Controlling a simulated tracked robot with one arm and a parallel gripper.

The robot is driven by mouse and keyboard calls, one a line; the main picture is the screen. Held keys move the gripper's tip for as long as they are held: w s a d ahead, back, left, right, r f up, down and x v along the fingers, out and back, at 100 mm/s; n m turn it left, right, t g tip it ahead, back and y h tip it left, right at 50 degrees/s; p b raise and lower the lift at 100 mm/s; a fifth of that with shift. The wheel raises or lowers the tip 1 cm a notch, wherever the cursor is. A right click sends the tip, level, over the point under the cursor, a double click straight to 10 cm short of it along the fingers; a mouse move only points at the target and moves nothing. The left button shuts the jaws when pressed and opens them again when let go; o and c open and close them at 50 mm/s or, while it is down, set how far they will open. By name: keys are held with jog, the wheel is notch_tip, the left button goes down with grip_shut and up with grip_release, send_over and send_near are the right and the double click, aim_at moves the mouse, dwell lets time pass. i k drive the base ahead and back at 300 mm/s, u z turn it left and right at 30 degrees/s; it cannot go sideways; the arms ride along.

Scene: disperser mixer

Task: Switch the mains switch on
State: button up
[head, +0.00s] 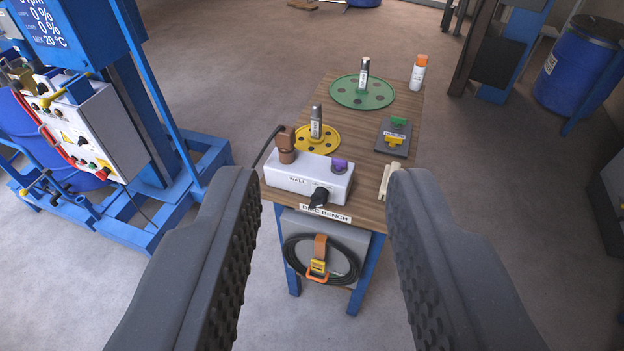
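Two black rotary knobs could be the mains switch; no readable label settles which. One black knob (319,197) is on the front of a white box (300,178) marked "WALL", at the near end of a wooden bench; its handle points down and left. The other black knob (68,138) is on the grey control box (110,125) of the blue mixer at left. My gripper (318,180) is open and empty, its fingers wide apart on either side of the bench in the picture. The white box shows between them, farther off. Neither finger appears to touch anything.
The bench (405,110) holds a yellow disc (331,144), a green disc (345,92), a spray can (418,73) and a dark block (394,137). A coiled cable (292,262) hangs on its front. The blue mixer frame (205,155) stands left. Floor between is clear.

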aim_at(100, 174)
jog(key=u, duration=1.4)
jog(key=i, duration=0.7)
jog(key=u, duration=0.55)
jog(key=i, duration=2.1)
jog(key=z, duration=0.3)
